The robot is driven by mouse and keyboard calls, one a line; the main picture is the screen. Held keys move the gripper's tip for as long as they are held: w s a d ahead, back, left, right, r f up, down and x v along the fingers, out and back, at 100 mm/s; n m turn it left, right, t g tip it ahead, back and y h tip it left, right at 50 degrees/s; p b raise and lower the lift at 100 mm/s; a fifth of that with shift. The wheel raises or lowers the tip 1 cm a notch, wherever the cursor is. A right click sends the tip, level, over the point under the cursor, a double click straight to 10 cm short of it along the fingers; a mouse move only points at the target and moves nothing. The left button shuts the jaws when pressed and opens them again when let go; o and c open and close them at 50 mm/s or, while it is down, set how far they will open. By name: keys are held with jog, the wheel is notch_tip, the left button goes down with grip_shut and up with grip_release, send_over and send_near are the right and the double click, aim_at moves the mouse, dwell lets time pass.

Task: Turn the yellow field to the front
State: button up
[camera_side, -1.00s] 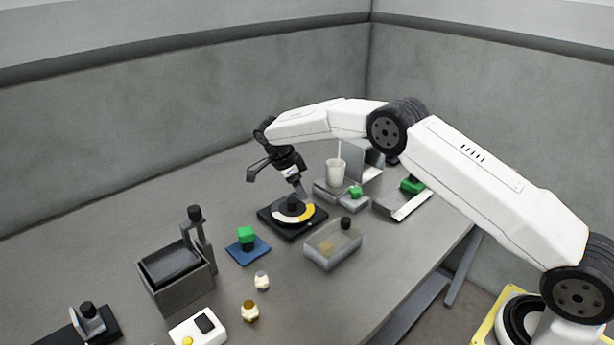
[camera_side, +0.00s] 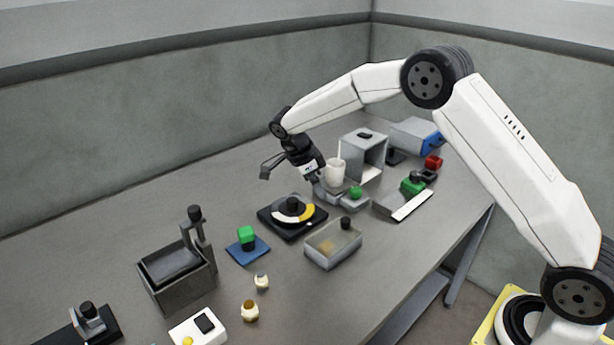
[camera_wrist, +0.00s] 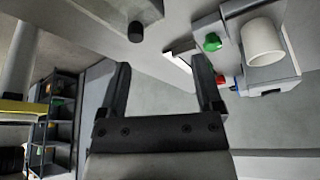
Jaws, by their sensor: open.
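A round dial with a black knob (camera_side: 292,204) on top sits on a black square base (camera_side: 272,222) in the middle of the table in the side view. Its ring shows a yellow field (camera_side: 307,212) on the right side and a white field (camera_side: 285,216) at the front left. My gripper (camera_side: 318,192) is above and behind the dial, to its right, apart from the knob and empty. In the wrist view my gripper (camera_wrist: 160,80) has its two fingers wide apart with nothing between them. The dial is not recognisable in the wrist view.
A clear bin (camera_side: 334,246) stands right of the dial. A white cup (camera_side: 335,172) and a green knob (camera_side: 355,192) are close behind my gripper. A green block on a blue plate (camera_side: 262,250) and a grey box (camera_side: 186,290) stand left.

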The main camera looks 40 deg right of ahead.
jog(key=shift+s+a+r, duration=0.1)
jog(key=shift+s+r, duration=0.2)
jog(key=shift+s, duration=0.35)
jog(key=shift+s+r, duration=0.25)
jog(key=shift+s, duration=0.35)
jog(key=shift+s+a+r, duration=0.1)
jog(key=shift+s+r, duration=0.2)
jog(key=shift+s, duration=0.35)
jog(key=w+d+f+n+t+y, duration=0.1)
jog(key=w+f+n+t+y, duration=0.1)
jog(key=n, duration=0.8)
jog(key=w+d+f+n+t+y, duration=0.1)
jog(key=w+n, duration=0.4)
jog(key=n, duration=0.5)
jog(key=w+d+f+n+t+y, duration=0.1)
jog(key=w+f+n+t+y, duration=0.1)
jog(key=n, duration=0.8)
jog(key=shift+w+f+n+t+y, duration=0.45)
jog(key=shift+w+y, duration=0.35)
jog(key=shift+w, duration=0.45)
